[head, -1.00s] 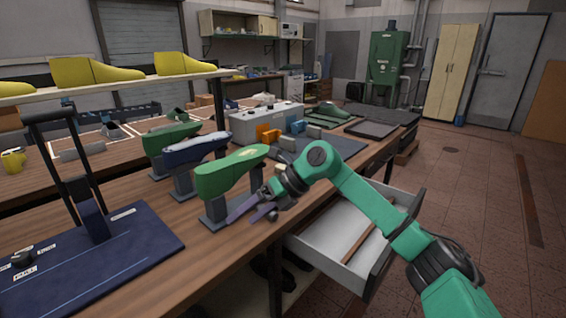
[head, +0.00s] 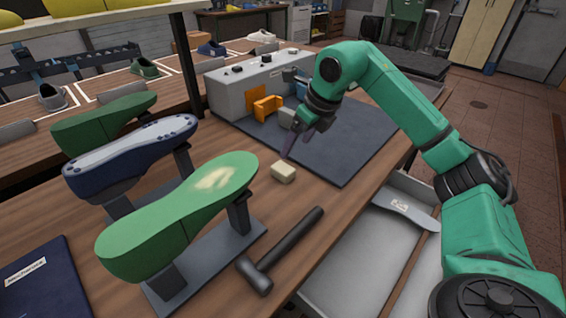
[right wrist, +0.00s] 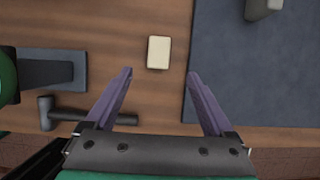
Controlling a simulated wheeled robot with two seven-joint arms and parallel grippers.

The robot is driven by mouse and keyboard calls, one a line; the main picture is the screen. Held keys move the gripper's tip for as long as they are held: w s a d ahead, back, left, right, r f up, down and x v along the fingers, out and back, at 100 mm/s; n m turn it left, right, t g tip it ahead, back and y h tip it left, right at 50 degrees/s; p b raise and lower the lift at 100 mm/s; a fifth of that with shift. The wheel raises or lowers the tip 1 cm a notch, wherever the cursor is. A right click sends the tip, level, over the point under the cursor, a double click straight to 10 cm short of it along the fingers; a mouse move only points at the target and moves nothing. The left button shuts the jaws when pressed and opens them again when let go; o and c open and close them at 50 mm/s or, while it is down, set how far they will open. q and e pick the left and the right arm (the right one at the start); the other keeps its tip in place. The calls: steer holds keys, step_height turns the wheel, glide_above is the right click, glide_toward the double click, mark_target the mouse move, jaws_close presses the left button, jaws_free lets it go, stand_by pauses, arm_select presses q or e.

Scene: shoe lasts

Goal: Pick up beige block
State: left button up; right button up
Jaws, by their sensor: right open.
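The beige block (head: 283,172) lies on the wooden table, between the front green shoe last and the dark mat. It also shows in the right wrist view (right wrist: 158,52), just beyond the fingertips and roughly centred between them. My right gripper (head: 296,148) is open and empty, with its purple fingers reaching down just behind and above the block. In the right wrist view, both fingers of the right gripper (right wrist: 159,74) are spread apart and do not touch the block. My left gripper is not in view.
A black hammer (head: 280,250) lies in front of the block. A green shoe last (head: 175,218) stands on a grey stand to its left, with a blue last (head: 130,160) behind. The dark mat (head: 345,150) lies right of the block. An open drawer (head: 345,275) juts out at the front.

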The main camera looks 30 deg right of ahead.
mark_target(284, 168)
steer(key=x, duration=0.3)
steer(key=p+x, duration=0.1)
steer(key=x, duration=0.7)
steer(key=shift+s+a+p, duration=0.15)
steer(key=shift+s+p, duration=0.1)
steer(key=shift+p, duration=0.15)
steer(key=shift+w+f, duration=0.2)
steer(key=shift+f, duration=0.15)
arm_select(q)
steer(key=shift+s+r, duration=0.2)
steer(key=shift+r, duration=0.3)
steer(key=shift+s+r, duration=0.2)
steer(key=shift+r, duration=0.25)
arm_select(e)
jaws_close()
steer(key=shift+r, duration=0.15)
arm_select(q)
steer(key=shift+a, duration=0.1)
arm_select(e)
step_height(284, 168, up, 20)
